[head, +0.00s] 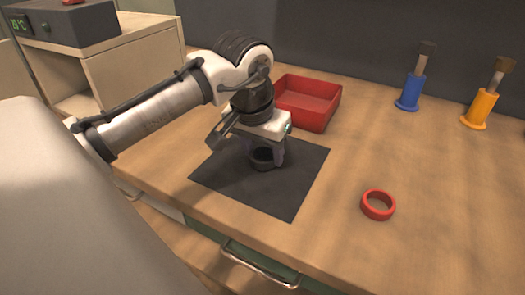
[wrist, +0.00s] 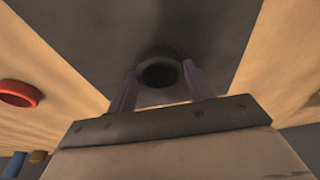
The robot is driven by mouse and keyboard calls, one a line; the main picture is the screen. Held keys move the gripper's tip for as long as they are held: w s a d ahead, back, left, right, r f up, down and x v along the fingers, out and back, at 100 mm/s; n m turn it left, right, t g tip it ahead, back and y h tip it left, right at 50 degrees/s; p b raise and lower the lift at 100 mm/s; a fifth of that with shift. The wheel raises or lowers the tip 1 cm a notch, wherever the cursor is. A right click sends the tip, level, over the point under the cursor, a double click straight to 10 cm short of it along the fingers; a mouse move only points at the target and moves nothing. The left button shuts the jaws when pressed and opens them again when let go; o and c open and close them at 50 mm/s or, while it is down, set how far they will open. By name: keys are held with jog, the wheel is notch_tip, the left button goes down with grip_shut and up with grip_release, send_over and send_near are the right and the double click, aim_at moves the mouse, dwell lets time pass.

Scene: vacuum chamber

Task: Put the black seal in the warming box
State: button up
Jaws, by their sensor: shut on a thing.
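The black seal (head: 262,158) is a dark ring over the black mat (head: 285,193) on the table. In the wrist view the black seal (wrist: 160,54) shows between the fingers. My gripper (head: 265,150) points down over the mat and is shut on the seal. In the wrist view my gripper (wrist: 160,85) has one finger on each side of the ring. I cannot tell whether the seal touches the mat.
A red ring (head: 377,205) lies on the table right of the mat. A red tray (head: 318,118) stands behind my gripper. A blue stand (head: 411,92) and an orange stand (head: 482,106) are at the back right. A wooden shelf unit (head: 140,65) is at the left.

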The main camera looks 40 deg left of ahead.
jog(key=shift+f, duration=0.15)
jog(key=o, duration=0.9)
jog(key=shift+o, duration=0.2)
